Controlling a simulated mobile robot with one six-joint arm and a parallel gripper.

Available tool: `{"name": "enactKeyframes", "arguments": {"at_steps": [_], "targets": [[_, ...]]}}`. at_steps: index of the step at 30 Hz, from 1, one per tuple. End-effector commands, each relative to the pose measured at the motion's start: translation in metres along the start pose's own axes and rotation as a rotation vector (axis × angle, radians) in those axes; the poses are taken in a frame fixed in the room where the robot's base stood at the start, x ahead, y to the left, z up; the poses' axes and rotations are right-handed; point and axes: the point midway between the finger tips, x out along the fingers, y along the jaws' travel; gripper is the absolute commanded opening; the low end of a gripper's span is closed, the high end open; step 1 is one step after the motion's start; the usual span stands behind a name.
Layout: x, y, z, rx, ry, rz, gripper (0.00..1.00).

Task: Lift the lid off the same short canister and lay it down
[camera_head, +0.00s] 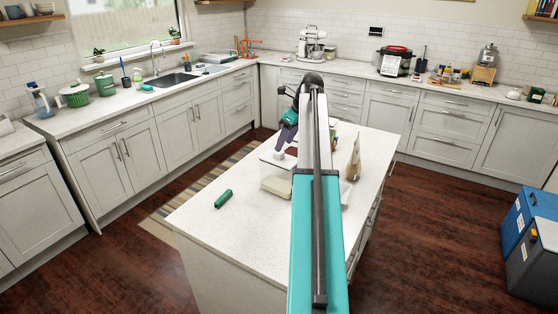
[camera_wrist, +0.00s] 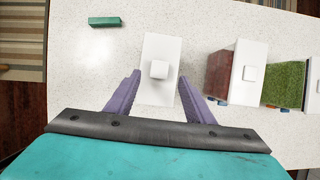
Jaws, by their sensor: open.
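In the wrist view a white rectangular lid (camera_wrist: 155,48) with a raised square knob (camera_wrist: 159,69) lies between the fingers of my gripper (camera_wrist: 159,84). The purple fingers are open, one on each side of the lid, with a gap at the knob. The body under this lid is hidden, so I cannot tell the canister's height. To its right stand a canister with red-brown contents (camera_wrist: 218,76) under a similar white lid (camera_wrist: 246,55), and one with green contents (camera_wrist: 285,82). In the head view my gripper (camera_head: 281,150) is over the island, and my arm hides part of it.
A green block (camera_head: 223,198) lies on the island top (camera_head: 215,232), with clear surface around it. A pale box-like item (camera_head: 276,187) sits left of my arm. A brown paper bag (camera_head: 353,162) stands right of it. Counters line the walls.

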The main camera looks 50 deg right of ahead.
Motion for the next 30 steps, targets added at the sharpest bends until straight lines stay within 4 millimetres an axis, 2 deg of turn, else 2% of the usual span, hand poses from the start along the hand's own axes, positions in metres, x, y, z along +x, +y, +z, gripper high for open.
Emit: {"name": "enactKeyframes", "arguments": {"at_steps": [8,21,30], "targets": [[0.009,0.001,0.002,0.0,0.001,0.002,0.48],[0.048,0.002,0.003,-0.001,0.001,0.001,0.48],[0.052,0.003,0.003,-0.002,0.0,0.001,0.48]]}}
